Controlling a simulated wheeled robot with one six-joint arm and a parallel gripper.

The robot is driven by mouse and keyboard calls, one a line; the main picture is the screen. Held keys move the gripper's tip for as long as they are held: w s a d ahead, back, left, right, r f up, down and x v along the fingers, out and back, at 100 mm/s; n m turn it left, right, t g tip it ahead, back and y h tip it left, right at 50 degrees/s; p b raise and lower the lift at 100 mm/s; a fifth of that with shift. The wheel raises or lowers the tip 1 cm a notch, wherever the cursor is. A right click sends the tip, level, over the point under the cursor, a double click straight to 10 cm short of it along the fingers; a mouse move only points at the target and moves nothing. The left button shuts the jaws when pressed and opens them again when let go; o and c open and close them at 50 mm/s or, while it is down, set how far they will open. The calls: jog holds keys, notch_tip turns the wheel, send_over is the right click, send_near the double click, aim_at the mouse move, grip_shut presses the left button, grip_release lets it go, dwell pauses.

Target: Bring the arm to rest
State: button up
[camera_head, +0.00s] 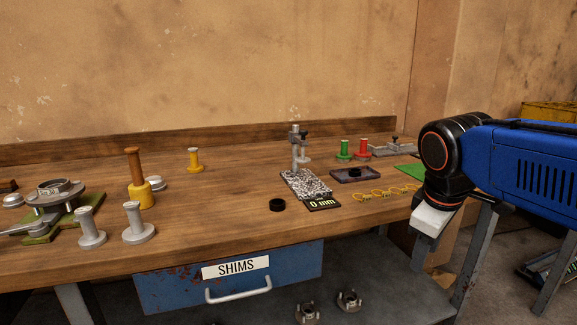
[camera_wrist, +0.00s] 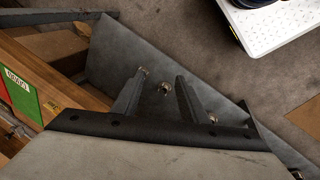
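My blue arm (camera_head: 520,160) reaches in from the right side of the head view, with its black wrist joint (camera_head: 445,150) beside the right end of the workbench. My gripper (camera_head: 421,255) hangs downward past the bench's right end, near a grey bench leg. In the wrist view, the two fingers of my gripper (camera_wrist: 161,80) stand apart with nothing between them. Beyond them lies the grey lower shelf (camera_wrist: 115,58). I see no contact between my gripper and any object.
The wooden workbench (camera_head: 235,195) holds an orange-handled tool (camera_head: 137,180), grey spindles (camera_head: 138,228), a black ring (camera_head: 277,205), a gauge stand (camera_head: 297,150), red (camera_head: 363,149) and green pegs (camera_head: 344,150), and yellow rings (camera_head: 375,195). The blue SHIMS drawer (camera_head: 170,289) is below. Floor shows at right.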

jog(key=s+d+f+m+t+y, duration=0.1)
jog(key=s+f+m, duration=0.7)
jog(key=s+f, duration=0.2)
jog(key=shift+s+f+t, duration=0.25)
jog(key=shift+f+t, duration=0.15)
jog(key=shift+f, duration=0.6)
